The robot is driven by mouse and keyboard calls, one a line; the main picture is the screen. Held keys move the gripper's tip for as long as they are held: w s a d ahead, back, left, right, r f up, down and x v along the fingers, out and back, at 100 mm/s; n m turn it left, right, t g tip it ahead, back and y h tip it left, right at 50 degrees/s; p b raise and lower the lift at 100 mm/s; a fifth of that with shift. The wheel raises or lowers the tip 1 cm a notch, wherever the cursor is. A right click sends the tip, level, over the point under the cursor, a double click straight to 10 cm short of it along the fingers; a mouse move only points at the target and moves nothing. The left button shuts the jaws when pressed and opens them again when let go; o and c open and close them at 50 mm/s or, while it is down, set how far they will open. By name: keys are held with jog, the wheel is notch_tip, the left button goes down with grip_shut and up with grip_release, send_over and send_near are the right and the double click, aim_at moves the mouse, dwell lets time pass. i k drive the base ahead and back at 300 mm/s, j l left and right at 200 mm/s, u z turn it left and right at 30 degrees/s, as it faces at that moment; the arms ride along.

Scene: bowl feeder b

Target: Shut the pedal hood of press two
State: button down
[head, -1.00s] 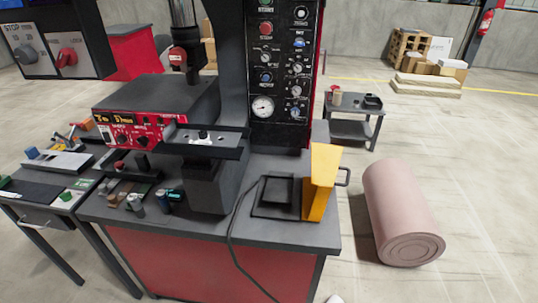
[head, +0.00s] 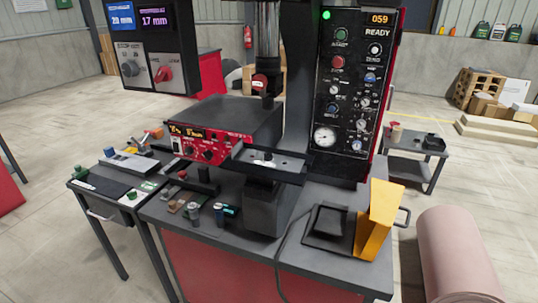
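The yellow pedal hood (head: 377,220) stands raised on the grey bench top at the right end, in the head view. A dark handle (head: 403,217) sticks out on its right side. The black pedal base (head: 328,227) lies flat just left of the hood and is uncovered. Press two's dark column and control panel (head: 352,85) rise behind them, with a display reading READY. My gripper is not in view.
A black cable (head: 279,258) runs over the bench's front edge, left of the pedal. A pink roll (head: 455,255) stands on the floor to the right, close to the bench. A small grey trolley (head: 415,143) stands behind. Small parts lie on the bench's left side.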

aim_at(373, 226)
jog(key=l+u, duration=0.4)
jog(key=l, duration=1.55)
